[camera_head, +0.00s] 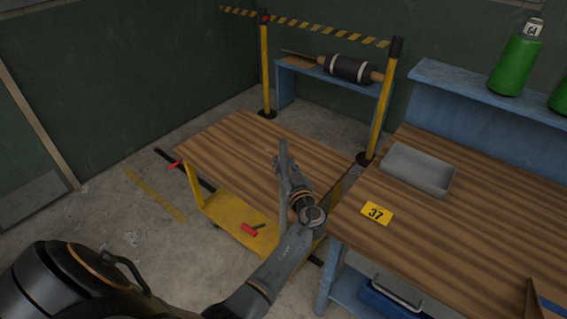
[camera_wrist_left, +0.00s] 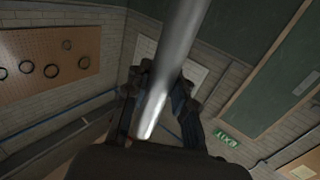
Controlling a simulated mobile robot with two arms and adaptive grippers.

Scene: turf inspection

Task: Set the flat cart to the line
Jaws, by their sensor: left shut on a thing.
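The flat cart (camera_head: 235,150) has a brown wooden top and a yellow lower shelf (camera_head: 232,217). It stands on the concrete floor, close to the workbench on the right. My left gripper (camera_head: 284,178) is over the cart's near right part and is shut on a grey metal bar (camera_head: 283,207), which looks like the cart's handle. The bar (camera_wrist_left: 174,60) runs between the fingers in the left wrist view; where it joins the cart is hidden. A worn yellow line (camera_head: 156,195) is on the floor left of the cart. My right gripper is not in view.
A workbench (camera_head: 450,235) with a grey tray (camera_head: 418,169) and yellow 37 plate (camera_head: 377,213) stands right. Yellow posts (camera_head: 265,65) with striped tape and a blue stand (camera_head: 287,88) with a roller are behind. Floor left of the cart is mostly clear.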

